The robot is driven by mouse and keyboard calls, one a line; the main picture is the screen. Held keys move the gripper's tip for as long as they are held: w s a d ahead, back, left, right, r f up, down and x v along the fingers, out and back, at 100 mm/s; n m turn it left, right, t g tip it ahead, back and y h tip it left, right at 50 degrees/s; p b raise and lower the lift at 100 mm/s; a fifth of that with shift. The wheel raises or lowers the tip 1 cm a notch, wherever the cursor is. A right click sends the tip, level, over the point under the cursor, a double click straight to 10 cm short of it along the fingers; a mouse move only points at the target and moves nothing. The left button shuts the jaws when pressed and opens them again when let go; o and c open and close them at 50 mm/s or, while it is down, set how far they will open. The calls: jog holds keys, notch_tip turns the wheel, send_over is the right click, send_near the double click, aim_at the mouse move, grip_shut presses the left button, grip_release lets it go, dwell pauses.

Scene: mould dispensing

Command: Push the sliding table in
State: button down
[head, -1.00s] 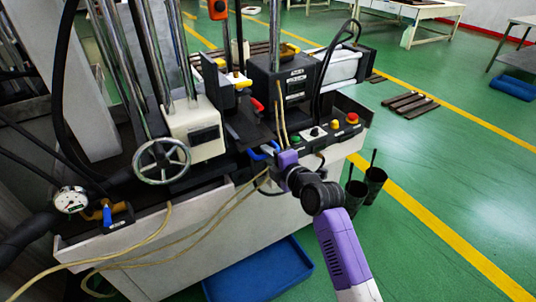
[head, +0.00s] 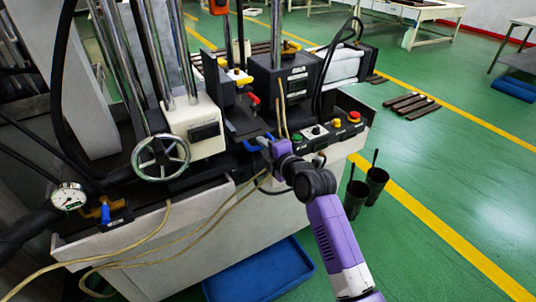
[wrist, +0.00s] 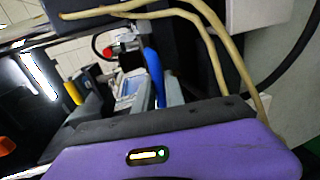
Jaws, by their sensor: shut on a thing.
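The sliding table (head: 246,127) is a dark flat plate low in the middle of the machine in the head view. A blue handle (head: 257,145) is at its front edge. My gripper (head: 267,148) is at this handle, with the purple wrist just behind it. In the wrist view the upright blue handle (wrist: 153,72) stands between the grey fingers of my gripper (wrist: 153,92), which are shut on it. The fingers partly hide the handle.
A control panel with coloured buttons (head: 337,125) is just right of my gripper. Pale hoses (head: 225,207) hang in front of the machine. A handwheel (head: 161,158) is at the left. Two dark cups (head: 375,180) and a blue tray (head: 262,272) are on the floor.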

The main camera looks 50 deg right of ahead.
jog(key=shift+w+d, duration=0.15)
jog(key=shift+w, duration=0.35)
jog(key=c, duration=1.4)
grip_release()
jog(key=shift+w, duration=0.1)
jog(key=v, duration=0.8)
jog(key=shift+b, duration=0.45)
